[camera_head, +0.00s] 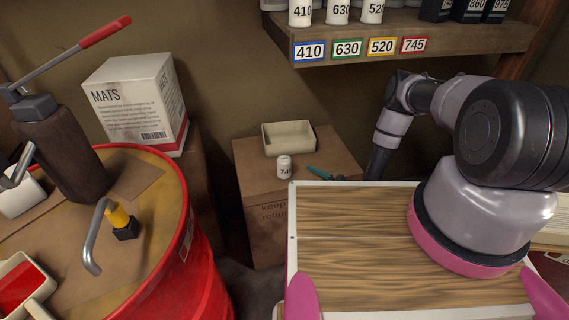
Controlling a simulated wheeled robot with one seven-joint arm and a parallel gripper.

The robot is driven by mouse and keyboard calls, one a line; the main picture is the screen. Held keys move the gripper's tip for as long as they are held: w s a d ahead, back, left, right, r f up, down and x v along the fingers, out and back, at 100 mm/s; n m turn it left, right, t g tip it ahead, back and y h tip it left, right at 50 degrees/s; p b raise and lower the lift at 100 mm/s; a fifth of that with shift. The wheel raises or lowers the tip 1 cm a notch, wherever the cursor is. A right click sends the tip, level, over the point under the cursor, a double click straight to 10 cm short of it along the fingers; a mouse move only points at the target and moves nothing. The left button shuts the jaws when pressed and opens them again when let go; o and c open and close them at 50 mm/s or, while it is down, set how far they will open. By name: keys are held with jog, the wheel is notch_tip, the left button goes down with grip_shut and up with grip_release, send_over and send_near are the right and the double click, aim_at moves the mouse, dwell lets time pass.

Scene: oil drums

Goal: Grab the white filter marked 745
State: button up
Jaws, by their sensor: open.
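The white filter (284,167) is a small white cylinder standing upright on top of a cardboard box (269,222) near the middle of the view. Its dark marking reads "74", with the last digit turned out of sight. It stands just in front of a cream tray (289,138). My arm reaches up from the right and bends down right of the box. Its lower end drops behind the wooden board, so my gripper is hidden. Nothing of mine touches the filter.
A teal-handled tool (320,172) lies right of the filter. A shelf (451,42) above holds white filters and black ones, over number labels including a red 745 (413,44). A red drum (197,274) and MATS carton (136,97) stand left. A wooden board (350,240) fills the front.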

aim_at(284, 165)
jog(key=x, duration=0.5)
jog(key=shift+w+a+f, duration=0.1)
jog(key=shift+a, duration=0.05)
jog(key=shift+x, duration=2.65)
jog(key=shift+a, duration=0.1)
grip_shut()
